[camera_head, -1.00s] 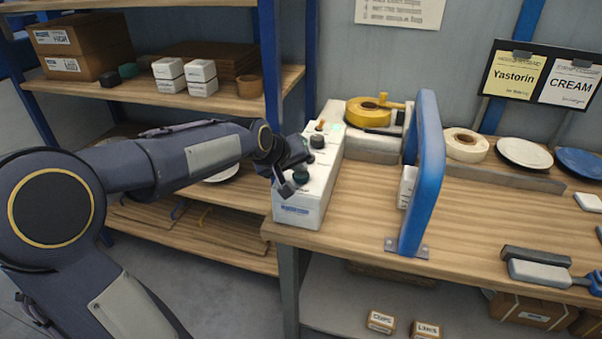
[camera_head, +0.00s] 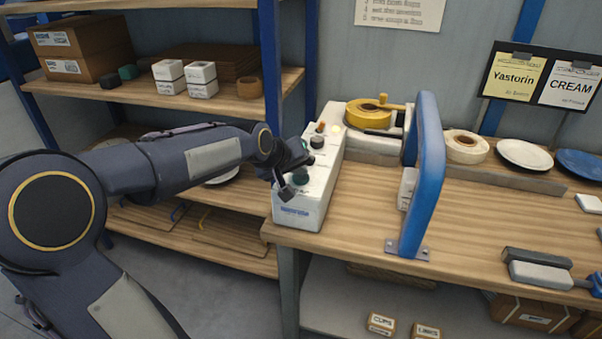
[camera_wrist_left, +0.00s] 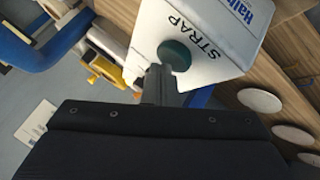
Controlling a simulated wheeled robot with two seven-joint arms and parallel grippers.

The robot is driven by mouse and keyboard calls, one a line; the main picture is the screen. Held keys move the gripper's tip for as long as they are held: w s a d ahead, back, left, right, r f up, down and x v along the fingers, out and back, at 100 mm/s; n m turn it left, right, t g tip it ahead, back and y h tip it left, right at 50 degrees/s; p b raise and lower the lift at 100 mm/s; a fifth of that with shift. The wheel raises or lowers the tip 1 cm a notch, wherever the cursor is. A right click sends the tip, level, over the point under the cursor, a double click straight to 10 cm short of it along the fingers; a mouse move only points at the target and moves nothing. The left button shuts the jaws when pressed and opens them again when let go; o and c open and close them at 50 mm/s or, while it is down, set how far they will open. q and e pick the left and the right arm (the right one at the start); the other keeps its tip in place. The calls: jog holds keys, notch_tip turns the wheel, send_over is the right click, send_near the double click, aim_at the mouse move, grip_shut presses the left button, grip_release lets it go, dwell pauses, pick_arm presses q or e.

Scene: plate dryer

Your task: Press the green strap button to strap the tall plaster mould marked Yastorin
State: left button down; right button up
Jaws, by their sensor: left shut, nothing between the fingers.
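The green strap button (camera_head: 300,178) is on the near end of the white control box (camera_head: 310,200). In the left wrist view it is a dark green disc (camera_wrist_left: 174,54) beside the word STRAP. My left gripper (camera_head: 288,190) is shut and empty, its tips at the button's left edge. In the wrist view its tips (camera_wrist_left: 158,72) overlap the button's rim; I cannot tell if they touch. A white block (camera_head: 407,188) stands behind the blue arch (camera_head: 428,180), which partly hides it; I cannot read its marking or confirm it as the mould. My right gripper is out of view.
A card reading Yastorin (camera_head: 514,79) hangs beside a CREAM card (camera_head: 569,87). The control box also carries a black knob (camera_head: 317,142) and a pale lamp (camera_head: 337,129). A yellow tape reel (camera_head: 368,115) stands behind. The wooden bench (camera_head: 360,215) is clear before the arch.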

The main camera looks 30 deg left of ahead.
aim_at(298, 178)
pick_arm(q)
jog(key=shift+r+p, duration=0.55)
jog(key=shift+r, duration=0.3)
notch_tip(298, 178, up, 5)
jog(key=p, duration=0.4)
jog(key=shift+r, duration=0.1)
dwell(0.4)
jog(key=s+d+f+m+g+h, duration=0.1)
jog(key=s+d, duration=0.3)
jog(key=s, duration=0.5)
jog(key=s+d+f+m+g+h, duration=0.1)
jog(key=s+d+f+m, duration=0.2)
jog(key=s, duration=0.6)
jog(key=s+d+f+m+g+h, duration=0.1)
jog(key=s+d+f, duration=0.3)
jog(key=s, duration=0.6)
jog(key=shift+d+m+g, duration=0.3)
jog(key=shift+m, duration=0.4)
jog(key=shift+r, duration=0.1)
